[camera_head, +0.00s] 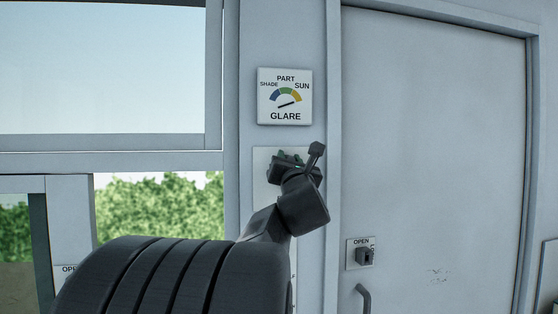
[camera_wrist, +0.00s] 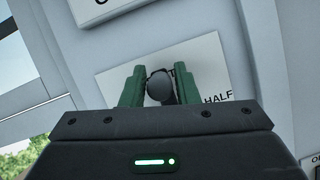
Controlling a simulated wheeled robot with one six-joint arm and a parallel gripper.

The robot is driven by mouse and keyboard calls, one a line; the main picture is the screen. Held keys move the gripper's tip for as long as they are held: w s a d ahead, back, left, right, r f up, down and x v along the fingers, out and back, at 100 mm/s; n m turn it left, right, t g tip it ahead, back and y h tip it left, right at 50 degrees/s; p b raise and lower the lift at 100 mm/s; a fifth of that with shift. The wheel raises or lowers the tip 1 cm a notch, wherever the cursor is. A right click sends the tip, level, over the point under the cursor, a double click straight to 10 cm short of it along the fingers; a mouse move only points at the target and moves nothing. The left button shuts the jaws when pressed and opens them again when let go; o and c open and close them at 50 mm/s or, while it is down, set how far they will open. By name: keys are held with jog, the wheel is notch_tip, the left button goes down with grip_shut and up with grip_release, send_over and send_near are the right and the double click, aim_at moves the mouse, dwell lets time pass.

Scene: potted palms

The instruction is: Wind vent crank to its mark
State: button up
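The vent crank shows in the wrist view as a dark round knob (camera_wrist: 160,88) in front of a white plate (camera_wrist: 208,60). The plate's lettering is partly covered; "HALF" reads at its right. My gripper (camera_wrist: 160,80) has its green fingers on either side of the knob, with the knob nearly filling the gap. I cannot tell whether both fingers touch it. The rest of the crank and its mark are hidden. In the head view my gripper (camera_head: 288,160) is at the wall plate (camera_head: 262,170), and my arm covers most of that plate.
A door (camera_head: 430,130) with a handle (camera_head: 364,298) and a small "OPEN" switch (camera_head: 364,256) is at the right. A window (camera_head: 105,70) is at the left.

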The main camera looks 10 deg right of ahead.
grip_shut()
jog(key=shift+f+b, duration=0.1)
jog(key=shift+b, duration=0.25)
